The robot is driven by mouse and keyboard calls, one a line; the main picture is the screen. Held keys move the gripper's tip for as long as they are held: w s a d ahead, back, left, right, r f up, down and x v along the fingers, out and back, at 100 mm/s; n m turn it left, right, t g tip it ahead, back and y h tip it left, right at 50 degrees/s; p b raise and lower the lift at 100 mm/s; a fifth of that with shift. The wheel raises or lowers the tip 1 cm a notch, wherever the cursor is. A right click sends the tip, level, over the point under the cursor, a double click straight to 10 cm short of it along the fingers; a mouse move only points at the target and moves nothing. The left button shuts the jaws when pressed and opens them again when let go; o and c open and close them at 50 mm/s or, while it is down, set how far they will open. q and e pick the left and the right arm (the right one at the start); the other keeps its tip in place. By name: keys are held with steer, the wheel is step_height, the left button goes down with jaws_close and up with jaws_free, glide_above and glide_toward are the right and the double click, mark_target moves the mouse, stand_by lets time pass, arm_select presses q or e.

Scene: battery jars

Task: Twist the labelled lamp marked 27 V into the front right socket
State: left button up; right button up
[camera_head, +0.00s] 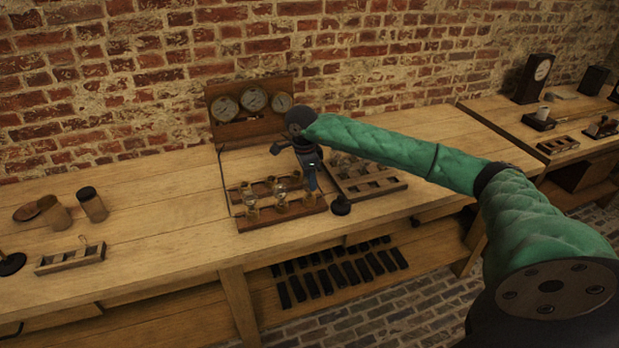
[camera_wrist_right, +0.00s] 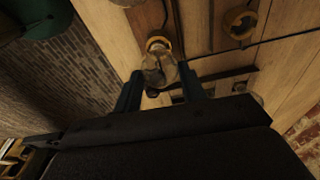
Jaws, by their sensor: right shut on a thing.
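The wooden socket board (camera_head: 284,217) lies on the bench in the head view, with several brass sockets and clear lamps (camera_head: 280,198) on it. My right gripper (camera_head: 312,186) points down over the right part of the board. In the right wrist view, my right gripper (camera_wrist_right: 161,84) is shut on a clear glass lamp (camera_wrist_right: 157,68). Brass (camera_wrist_right: 158,43) shows at the lamp's far end; I cannot tell whether it is seated in a socket. Another brass ring (camera_wrist_right: 240,21) is beside it. No 27 V label is readable. My left gripper is out of view.
A panel with several round gauges (camera_head: 242,132) stands behind the board. A slotted wooden tray (camera_head: 366,180) is close on the right, and a black knob-like piece (camera_head: 341,206) is near the front edge. The bench's left stretch (camera_head: 165,220) is mostly clear.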

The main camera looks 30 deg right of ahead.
steer(key=shift+m, duration=1)
steer(key=o, duration=1.2)
steer(key=shift+c, duration=0.2)
steer(key=shift+w+a+r+b, duration=0.15)
steer(key=shift+r+b, duration=0.4)
steer(key=shift+r, duration=1.4)
steer(key=shift+w+a+r+b, duration=0.1)
steer(key=shift+a+r+b, duration=0.3)
steer(key=shift+r, duration=1.5)
steer(key=shift+d, duration=0.15)
